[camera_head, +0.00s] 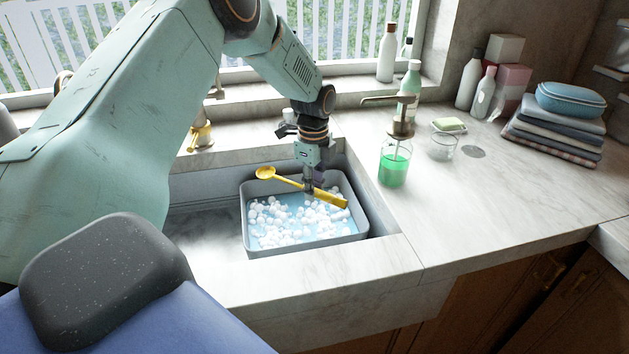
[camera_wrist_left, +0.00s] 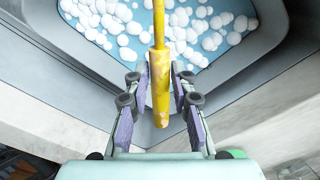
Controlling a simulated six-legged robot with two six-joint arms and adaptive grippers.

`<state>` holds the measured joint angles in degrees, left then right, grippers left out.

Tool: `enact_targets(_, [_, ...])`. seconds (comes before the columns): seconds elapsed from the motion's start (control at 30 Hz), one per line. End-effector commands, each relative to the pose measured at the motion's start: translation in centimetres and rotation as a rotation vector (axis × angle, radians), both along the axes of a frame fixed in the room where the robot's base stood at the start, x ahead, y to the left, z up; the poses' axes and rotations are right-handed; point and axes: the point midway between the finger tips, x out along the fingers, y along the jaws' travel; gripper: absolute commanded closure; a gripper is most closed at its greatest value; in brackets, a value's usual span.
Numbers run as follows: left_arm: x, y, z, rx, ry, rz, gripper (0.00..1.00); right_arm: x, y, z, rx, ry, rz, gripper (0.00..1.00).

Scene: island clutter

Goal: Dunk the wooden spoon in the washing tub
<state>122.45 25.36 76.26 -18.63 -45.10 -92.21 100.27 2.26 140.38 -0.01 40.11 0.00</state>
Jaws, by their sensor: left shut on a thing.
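The wooden spoon (camera_head: 283,180) looks yellow, with its bowl end at the left in the head view. My left gripper (camera_head: 309,188) is shut on its handle, over the washing tub. The handle (camera_wrist_left: 160,92) runs between the two fingers (camera_wrist_left: 161,105) in the left wrist view; the bowl end is out of that frame. The grey washing tub (camera_head: 247,232) stands in the sink and holds blue water with white suds. The spoon appears above the suds; I cannot tell whether any part touches them. My right gripper is not in view.
The stone sink (camera_head: 205,225) has bare floor left of the tub. A soap dispenser with green liquid (camera_head: 393,168), a small glass (camera_head: 441,147) and a soap dish (camera_head: 449,126) stand on the counter to the right. Folded towels (camera_head: 555,135) and bottles stand farther back. A brass tap is behind the sink.

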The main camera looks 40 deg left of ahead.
Motion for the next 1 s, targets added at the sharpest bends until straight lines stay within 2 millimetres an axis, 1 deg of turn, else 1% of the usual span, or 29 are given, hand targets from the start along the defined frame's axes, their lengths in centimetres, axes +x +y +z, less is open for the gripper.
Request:
enact_targets(0.03, [0.0, 0.0, -0.8, 0.001, 0.000, -0.001, 1.00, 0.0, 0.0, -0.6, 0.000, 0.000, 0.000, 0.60])
enact_targets(0.7, [0.2, 0.0, -7.7, 0.001, -0.001, -0.002, 1.00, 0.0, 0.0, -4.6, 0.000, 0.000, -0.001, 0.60])
enact_targets(0.9, [0.1, 0.0, -9.3, 0.001, -0.001, -0.002, 1.00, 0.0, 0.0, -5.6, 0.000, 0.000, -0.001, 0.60])
enact_targets(1.0, [0.1, 0.0, -9.9, 0.001, 0.000, -0.002, 1.00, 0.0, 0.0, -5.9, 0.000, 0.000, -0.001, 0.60])
